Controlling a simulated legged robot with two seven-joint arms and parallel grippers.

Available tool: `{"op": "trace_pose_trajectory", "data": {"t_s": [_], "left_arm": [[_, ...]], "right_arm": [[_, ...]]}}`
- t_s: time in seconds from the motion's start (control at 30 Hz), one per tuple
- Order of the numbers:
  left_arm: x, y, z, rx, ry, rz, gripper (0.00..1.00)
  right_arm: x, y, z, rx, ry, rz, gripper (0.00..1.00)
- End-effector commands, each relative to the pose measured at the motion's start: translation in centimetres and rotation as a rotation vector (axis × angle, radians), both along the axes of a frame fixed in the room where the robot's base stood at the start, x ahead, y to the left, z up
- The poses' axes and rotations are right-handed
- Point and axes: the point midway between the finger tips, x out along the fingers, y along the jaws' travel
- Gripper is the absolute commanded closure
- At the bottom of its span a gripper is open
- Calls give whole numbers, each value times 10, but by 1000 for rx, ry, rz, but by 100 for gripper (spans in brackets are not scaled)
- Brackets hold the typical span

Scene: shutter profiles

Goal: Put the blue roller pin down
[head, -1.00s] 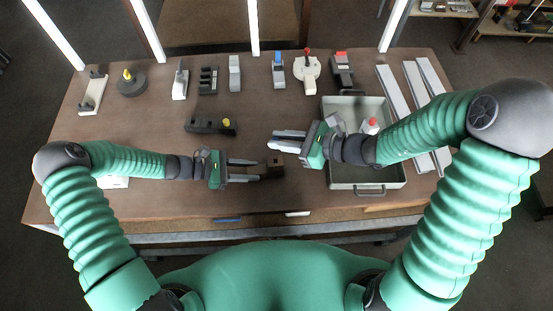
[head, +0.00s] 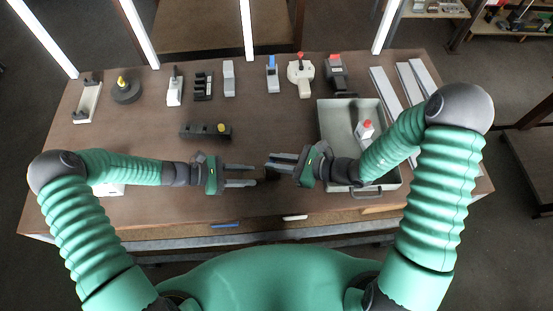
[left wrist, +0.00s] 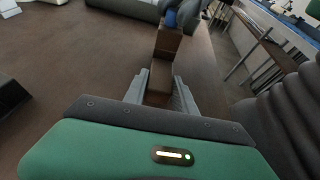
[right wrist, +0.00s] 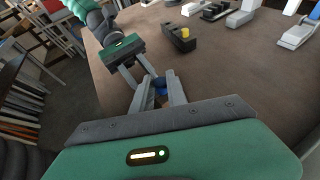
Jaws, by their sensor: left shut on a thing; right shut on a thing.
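My left gripper (head: 254,175) is shut on a dark brown block (left wrist: 161,76) at the middle front of the table. The block has a raised end part (left wrist: 168,42) beyond the fingertips. My right gripper (head: 268,161) is at that far end, its fingers pointing left. Between its fingers a small blue piece (right wrist: 160,90), seemingly the roller pin, shows in the right wrist view. Blue also shows at the top of the block in the left wrist view (left wrist: 170,18). The fingers hide most of it, so I cannot tell whether it sits in the block or touches it.
A grey tray (head: 393,150) with a red-topped piece (head: 366,131) stands right, under my right forearm. Grey profiles (head: 410,83) lie beyond it. A black holder with a yellow knob (head: 205,130) lies behind the grippers. Several fixtures line the back. A blue strip (head: 225,225) is at the front edge.

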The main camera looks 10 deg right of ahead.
Motion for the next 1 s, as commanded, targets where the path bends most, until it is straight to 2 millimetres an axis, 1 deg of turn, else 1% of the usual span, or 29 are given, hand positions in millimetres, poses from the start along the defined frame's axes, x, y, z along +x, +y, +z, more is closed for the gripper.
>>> {"op": "trace_pose_trajectory", "data": {"t_s": [0.03,0.07,0.2,0.23,0.5,0.57,0.63,0.77,0.9,1.0], "left_arm": [[0,0,-1,2,0,1,100],[0,0,-1,2,0,1,100],[0,0,-1,2,0,1,100],[0,0,-1,2,0,1,100],[0,0,-1,2,0,0,100],[0,0,-1,2,0,0,100],[0,0,-1,2,0,1,100],[0,0,-1,2,0,1,100],[0,1,-1,2,0,1,100],[0,0,-1,2,0,1,100]], "right_arm": [[0,0,-2,0,0,0,100],[0,0,-2,0,0,-1,80],[0,0,-2,-1,-1,-1,62],[0,0,-2,-1,-1,-1,60],[0,0,-1,-1,-1,-1,60],[0,0,2,-1,-2,0,60],[0,-2,10,-2,-4,-1,60],[-12,-29,20,-3,-3,-6,60],[-28,-61,36,-3,-4,-6,60],[-38,-79,45,-2,-3,-5,60]]}}
